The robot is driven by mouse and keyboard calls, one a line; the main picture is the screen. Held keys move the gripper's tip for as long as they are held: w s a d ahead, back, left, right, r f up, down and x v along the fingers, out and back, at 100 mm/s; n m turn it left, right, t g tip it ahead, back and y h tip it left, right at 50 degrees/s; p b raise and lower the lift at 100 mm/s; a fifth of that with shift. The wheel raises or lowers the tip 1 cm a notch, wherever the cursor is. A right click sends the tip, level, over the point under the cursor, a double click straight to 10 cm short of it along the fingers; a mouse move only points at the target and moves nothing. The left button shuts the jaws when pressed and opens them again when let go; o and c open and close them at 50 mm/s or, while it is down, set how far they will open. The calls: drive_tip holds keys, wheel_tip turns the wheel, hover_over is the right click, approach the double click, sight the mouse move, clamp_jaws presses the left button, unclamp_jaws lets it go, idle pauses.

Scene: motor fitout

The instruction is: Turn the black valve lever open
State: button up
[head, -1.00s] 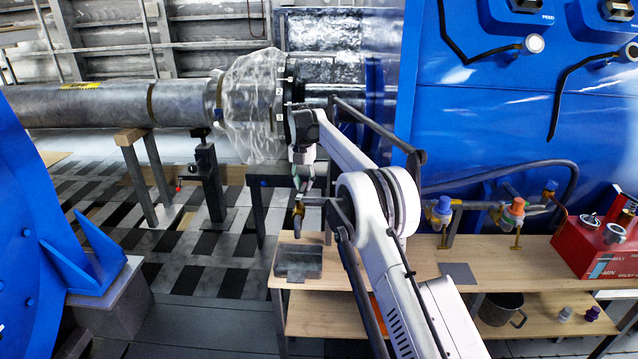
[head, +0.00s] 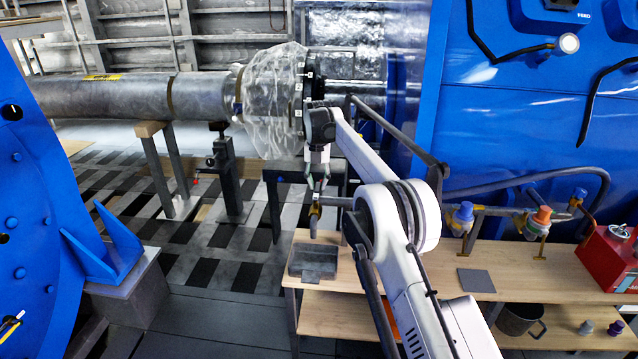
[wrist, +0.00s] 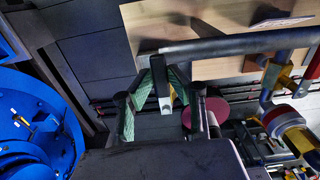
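In the head view, a pipe end with a brass-coloured valve (head: 315,211) stands above the left end of the wooden bench. My gripper (head: 318,182) points down just above this valve. In the wrist view my gripper (wrist: 155,95) has its two green-padded fingers apart. A dark bar (wrist: 158,75), apparently the black valve lever, lies between or just beyond the fingers, near the end of the dark pipe (wrist: 240,46). It has a pale, yellowish tip. I cannot tell whether the fingers touch it. In the head view the lever is too small to make out clearly.
Blue (head: 461,216) and orange (head: 540,218) valve knobs sit along the pipe to the right. A grey block (head: 313,261) lies on the bench (head: 430,262) below my gripper. A red box (head: 612,258) stands at the right. A red disc (wrist: 205,112) shows near the fingers.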

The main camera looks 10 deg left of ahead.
sight(317, 186)
drive_tip(key=o, duration=0.3)
drive_tip(key=shift+o, duration=0.2)
drive_tip(key=shift+r, duration=0.15)
wheel_tip(317, 186, up, 6)
drive_tip(key=shift+w+r, duration=0.1)
drive_tip(key=shift+r, duration=0.5)
drive_tip(key=shift+s, duration=0.2)
